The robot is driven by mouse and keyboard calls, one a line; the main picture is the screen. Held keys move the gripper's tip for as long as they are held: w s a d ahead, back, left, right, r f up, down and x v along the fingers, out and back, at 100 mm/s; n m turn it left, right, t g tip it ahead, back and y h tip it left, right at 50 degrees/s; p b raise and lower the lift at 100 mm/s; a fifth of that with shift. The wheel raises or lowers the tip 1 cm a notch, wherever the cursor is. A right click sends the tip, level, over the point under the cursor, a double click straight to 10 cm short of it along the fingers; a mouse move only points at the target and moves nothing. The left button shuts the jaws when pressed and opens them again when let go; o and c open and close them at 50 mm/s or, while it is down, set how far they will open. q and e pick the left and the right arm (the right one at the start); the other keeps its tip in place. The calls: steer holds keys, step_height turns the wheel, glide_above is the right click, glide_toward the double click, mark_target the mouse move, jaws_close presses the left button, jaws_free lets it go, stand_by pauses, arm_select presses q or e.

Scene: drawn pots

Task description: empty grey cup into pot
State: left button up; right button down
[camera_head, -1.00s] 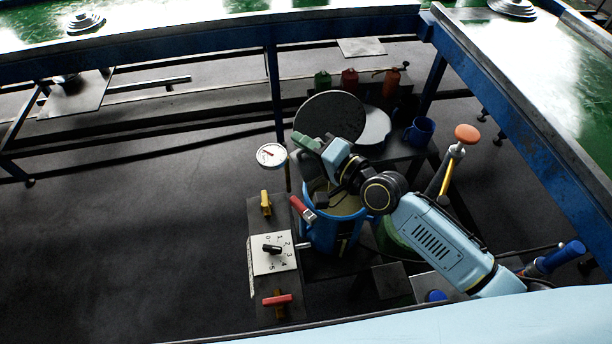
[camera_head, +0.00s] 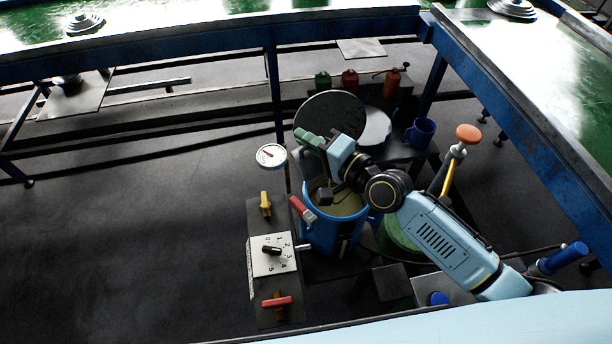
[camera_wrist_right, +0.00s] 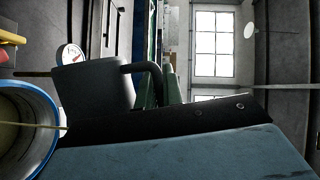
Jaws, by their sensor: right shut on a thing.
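The blue pot (camera_head: 322,238) stands below my right arm, with tan contents visible inside its rim. In the right wrist view the pot (camera_wrist_right: 50,115) lies at the left edge, its open mouth partly cut off. My right gripper (camera_head: 310,140) is above and behind the pot. In the right wrist view its green fingers (camera_wrist_right: 158,90) are shut on the handle of the grey cup (camera_wrist_right: 92,86). The inside of the cup is hidden there, and I cannot make the cup out in the head view. My left gripper is not in view.
A dial gauge (camera_head: 271,156) stands left of the pot. A panel with a knob (camera_head: 272,250) and yellow and red valves is in front of it. A blue mug (camera_head: 420,132), a dark round lid (camera_head: 330,114) and several coloured containers stand behind. An orange-topped lever (camera_head: 467,134) rises at right.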

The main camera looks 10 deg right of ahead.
steer(key=shift+d, duration=0.1)
stand_by(0.4)
steer(key=shift+w+d+r+m+b, duration=0.1)
steer(key=shift+d+r+m+b, duration=0.15)
steer(key=shift+b, duration=0.35)
stand_by(0.8)
steer(key=shift+a+p, duration=0.1)
steer(key=shift+p, duration=0.2)
steer(key=a+n+p, duration=0.1)
steer(key=p, duration=0.1)
steer(key=a+n+p, duration=0.1)
steer(key=p, duration=0.1)
steer(key=s+a+n+h+p, duration=0.1)
steer(key=p, duration=0.1)
steer(key=shift+f, duration=0.35)
steer(key=shift+a+f+n+g+p, duration=0.3)
steer(key=shift+f+n+p, duration=0.15)
